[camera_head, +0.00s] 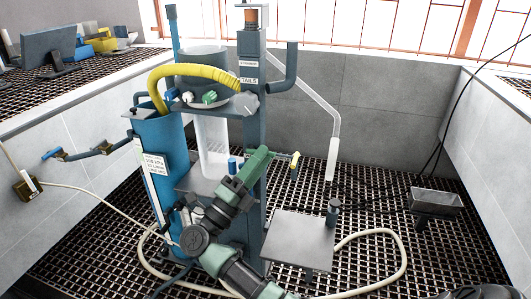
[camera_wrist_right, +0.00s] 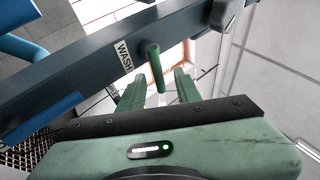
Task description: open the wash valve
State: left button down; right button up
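A green lever (camera_wrist_right: 155,66) hangs from a dark blue bar with a "WASH" label (camera_wrist_right: 124,55) beside it, in the right wrist view. My right gripper (camera_wrist_right: 158,88) is open there, one finger on each side of the lever's lower end in the picture. I cannot tell whether either finger touches it. In the head view my right gripper (camera_head: 260,160) is low in front of the blue column frame. Which part there is the wash lever is hard to tell. My left gripper is not in view.
A yellow hose (camera_head: 198,73) curves over the blue cylinder (camera_head: 158,145). A yellow lever (camera_head: 295,163) is just right of my right gripper. A grey plate stand (camera_head: 300,238) is to the lower right, with a pale hose looping on the grating. Grating at right is mostly clear.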

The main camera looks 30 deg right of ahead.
jog(key=shift+x, duration=1.15)
jog(key=shift+c, duration=0.2)
grip_shut()
dwell(0.4)
